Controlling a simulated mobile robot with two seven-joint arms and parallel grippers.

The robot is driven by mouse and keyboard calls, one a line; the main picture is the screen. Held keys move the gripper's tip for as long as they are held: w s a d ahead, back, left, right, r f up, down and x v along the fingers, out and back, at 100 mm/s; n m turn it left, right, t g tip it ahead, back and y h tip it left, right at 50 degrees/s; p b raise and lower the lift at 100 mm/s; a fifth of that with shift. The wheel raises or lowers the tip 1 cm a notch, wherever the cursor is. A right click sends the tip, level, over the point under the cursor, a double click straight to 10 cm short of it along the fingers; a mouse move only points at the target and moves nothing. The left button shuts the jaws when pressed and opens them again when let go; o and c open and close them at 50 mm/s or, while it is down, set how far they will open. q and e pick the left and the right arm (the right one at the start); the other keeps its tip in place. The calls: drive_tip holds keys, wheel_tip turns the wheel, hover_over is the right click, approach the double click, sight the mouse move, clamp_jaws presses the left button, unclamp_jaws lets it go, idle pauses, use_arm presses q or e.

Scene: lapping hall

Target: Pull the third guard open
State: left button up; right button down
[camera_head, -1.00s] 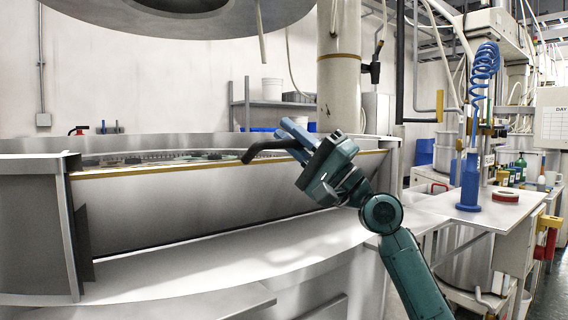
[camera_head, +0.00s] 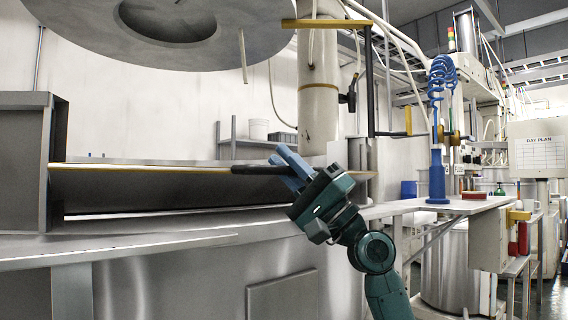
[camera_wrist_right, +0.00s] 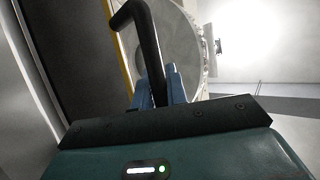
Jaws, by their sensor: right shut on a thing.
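The guard (camera_head: 150,188) is a long grey panel with a yellow strip along its top edge, on the front of the round grey machine. A black bent bar handle (camera_head: 256,169) is on it. My right gripper (camera_head: 288,164) is shut on this handle, with its blue fingers around the bar. In the right wrist view, the handle (camera_wrist_right: 143,32) runs down between the blue fingers (camera_wrist_right: 162,90), beside the yellow edge and dark panel. I cannot tell how far open the guard stands. My left gripper is out of view.
A grey upright block (camera_head: 22,160) bounds the guard at left. A side table (camera_head: 410,208) at right holds a blue stand (camera_head: 437,180) with a coiled hose. A large grey ring (camera_head: 130,35) hangs overhead. A black-and-yellow bar frame (camera_head: 369,80) hangs above my right arm.

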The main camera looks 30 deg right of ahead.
drive_tip(key=shift+s+d+f+b, duration=0.1)
drive_tip(key=shift+s+f+b, duration=0.3)
drive_tip(key=shift+s+f, duration=0.2)
drive_tip(key=shift+f, duration=0.25)
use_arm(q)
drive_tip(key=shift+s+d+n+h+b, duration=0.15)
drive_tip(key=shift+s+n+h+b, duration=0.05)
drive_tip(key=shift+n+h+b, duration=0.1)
use_arm(e)
drive_tip(key=shift+s+f, duration=0.1)
drive_tip(key=shift+f, duration=0.05)
drive_tip(key=c, duration=1.8)
unclamp_jaws()
drive_tip(key=shift+o, duration=1.4)
drive_tip(key=shift+s+d, duration=0.1)
drive_tip(key=shift+s, duration=0.1)
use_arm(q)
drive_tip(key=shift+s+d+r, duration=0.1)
use_arm(e)
drive_tip(key=shift+o, duration=0.6)
drive_tip(key=shift+w, duration=0.15)
